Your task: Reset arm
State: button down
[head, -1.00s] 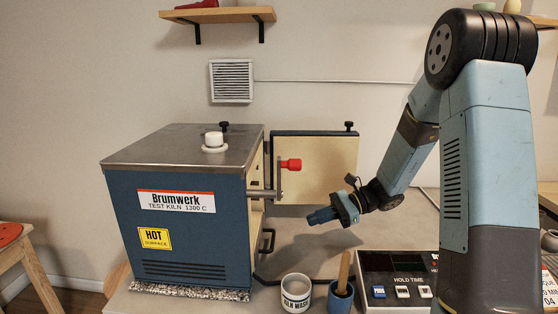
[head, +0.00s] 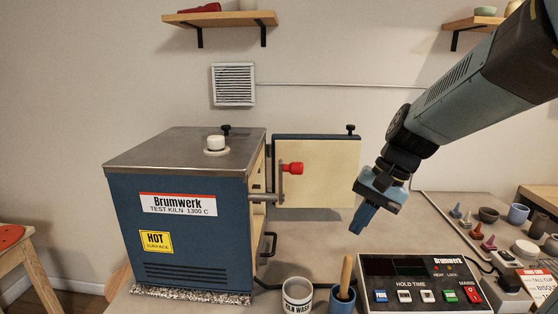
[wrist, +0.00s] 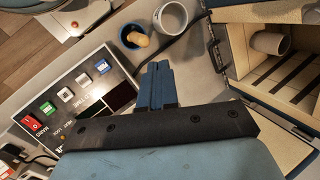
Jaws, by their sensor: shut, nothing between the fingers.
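My gripper (head: 364,219) is shut and empty. In the head view it hangs in the air right of the open kiln door, pointing down above the table behind the control box. In the wrist view its closed blue fingers (wrist: 157,84) lie together with nothing between them. The arm reaches in from the upper right of the head view.
The kiln (head: 195,220) stands at left with its door (head: 318,172) open. A kiln wash cup (head: 297,298), a blue pot (head: 341,300) with a wooden handle, and the control box (head: 420,283) line the front. A cup (wrist: 270,43) stands inside the kiln. Small pots sit at right.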

jog(key=s+d+r+n+t+h, duration=0.4)
jog(key=s+d+r+t, duration=0.1)
jog(key=s+d+r, duration=0.1)
jog(key=shift+s+d+r+t+h, duration=0.15)
jog(key=shift+s+d+t+h, duration=0.25)
jog(key=shift+s, duration=0.75)
jog(key=c, duration=1.8)
grip_release()
